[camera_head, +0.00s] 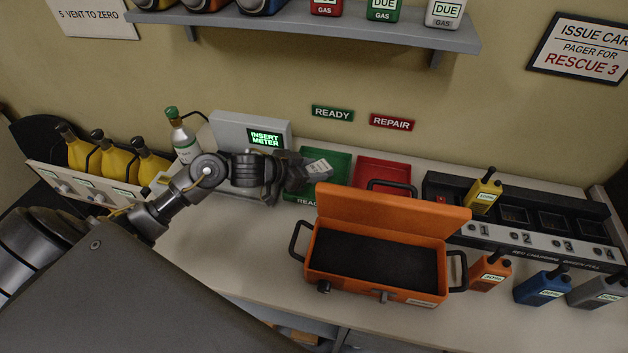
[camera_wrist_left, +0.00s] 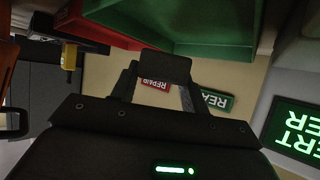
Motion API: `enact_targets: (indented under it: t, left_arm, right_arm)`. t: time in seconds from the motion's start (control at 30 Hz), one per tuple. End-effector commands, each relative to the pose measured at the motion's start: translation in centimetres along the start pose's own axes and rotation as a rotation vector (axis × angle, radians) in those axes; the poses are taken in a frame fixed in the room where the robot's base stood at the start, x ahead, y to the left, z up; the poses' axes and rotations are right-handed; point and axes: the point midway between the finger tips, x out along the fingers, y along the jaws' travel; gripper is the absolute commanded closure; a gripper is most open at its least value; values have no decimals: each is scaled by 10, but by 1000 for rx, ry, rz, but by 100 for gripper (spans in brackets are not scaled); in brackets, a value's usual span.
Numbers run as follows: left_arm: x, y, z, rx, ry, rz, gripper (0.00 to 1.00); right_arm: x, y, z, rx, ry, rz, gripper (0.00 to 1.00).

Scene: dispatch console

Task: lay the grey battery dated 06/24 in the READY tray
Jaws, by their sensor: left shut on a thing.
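My left gripper (camera_head: 303,171) is shut on a small grey battery (camera_head: 319,168) with a pale label, too small to read. It holds it over the green READY tray (camera_head: 338,156), partly covering the tray; whether the battery touches the tray I cannot tell. In the left wrist view the left gripper (camera_wrist_left: 160,72) shows dark fingers with a dark block between them, and the green tray (camera_wrist_left: 195,35) fills the top. My right gripper is not in view.
An open orange case (camera_head: 375,258) stands just right and in front. A red tray (camera_head: 375,170) is beside the green one. A meter box (camera_head: 235,128) stands behind my arm. The front left counter is clear.

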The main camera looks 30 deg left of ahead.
Motion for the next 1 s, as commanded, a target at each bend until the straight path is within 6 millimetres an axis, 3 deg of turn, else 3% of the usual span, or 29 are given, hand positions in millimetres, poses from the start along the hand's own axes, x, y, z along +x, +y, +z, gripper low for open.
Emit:
enact_targets:
  t: [0.17,0.27,0.53,0.97,1.0]
  left_arm:
    - [6,-1,12,-1,2,-1,82]
    - [7,-1,14,-1,2,-2,82]
    - [22,-1,43,-2,1,-3,82]
    - [25,-1,49,0,2,-3,82]
    - [25,-1,49,1,1,-3,51]
  right_arm:
    - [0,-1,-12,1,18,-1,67]
    - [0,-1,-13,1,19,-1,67]
    - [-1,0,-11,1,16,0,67]
    - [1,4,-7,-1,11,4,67]
    - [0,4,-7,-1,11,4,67]
